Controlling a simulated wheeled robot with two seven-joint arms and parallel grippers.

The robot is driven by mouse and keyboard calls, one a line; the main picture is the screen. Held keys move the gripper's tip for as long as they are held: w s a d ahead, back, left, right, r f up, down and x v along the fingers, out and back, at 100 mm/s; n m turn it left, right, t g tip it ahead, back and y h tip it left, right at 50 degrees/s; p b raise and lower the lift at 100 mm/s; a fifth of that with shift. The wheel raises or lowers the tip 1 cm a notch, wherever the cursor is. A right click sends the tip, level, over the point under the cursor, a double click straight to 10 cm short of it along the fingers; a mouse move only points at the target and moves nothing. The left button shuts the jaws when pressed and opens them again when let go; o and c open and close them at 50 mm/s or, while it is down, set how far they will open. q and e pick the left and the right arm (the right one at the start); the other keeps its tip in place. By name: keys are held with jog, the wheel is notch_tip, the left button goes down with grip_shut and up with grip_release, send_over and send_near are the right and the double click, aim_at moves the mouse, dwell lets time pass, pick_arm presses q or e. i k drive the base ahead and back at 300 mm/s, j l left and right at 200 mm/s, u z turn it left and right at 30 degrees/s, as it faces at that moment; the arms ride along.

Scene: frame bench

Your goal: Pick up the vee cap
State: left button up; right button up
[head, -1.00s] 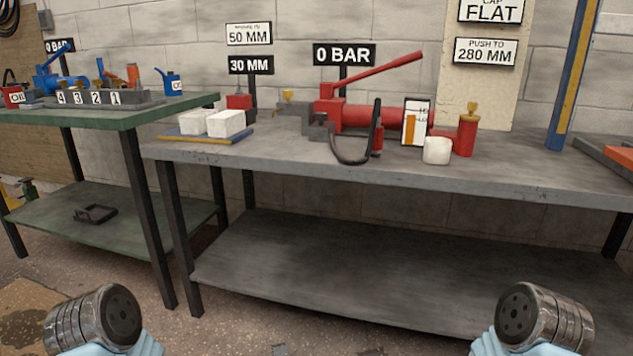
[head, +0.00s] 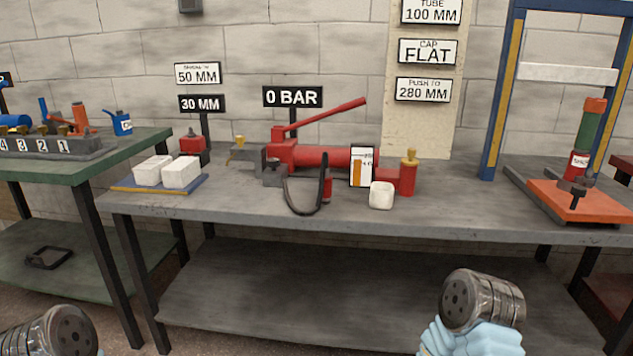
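I cannot single out a vee cap with certainty in the head view. A small dark metal piece (head: 578,188) sits on the orange plate at the right, by the foot of a red and green cylinder (head: 585,135); its shape is too small to tell. A grey block (head: 274,173) sits at the left end of the red hand pump (head: 325,158). Silver round ends of my arms show at the bottom left and lower right. No gripper fingers show on either arm, and nothing visible is held.
A grey bench (head: 450,208) spans the middle, with white blocks (head: 181,172) on a blue board, a black hose (head: 303,211) and a white cube (head: 381,195). A blue press frame (head: 500,100) stands right. A green table (head: 100,158) stands left. The bench's lower shelf looks clear.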

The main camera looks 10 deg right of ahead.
aim_at(597, 105)
jog(key=z, duration=1.7)
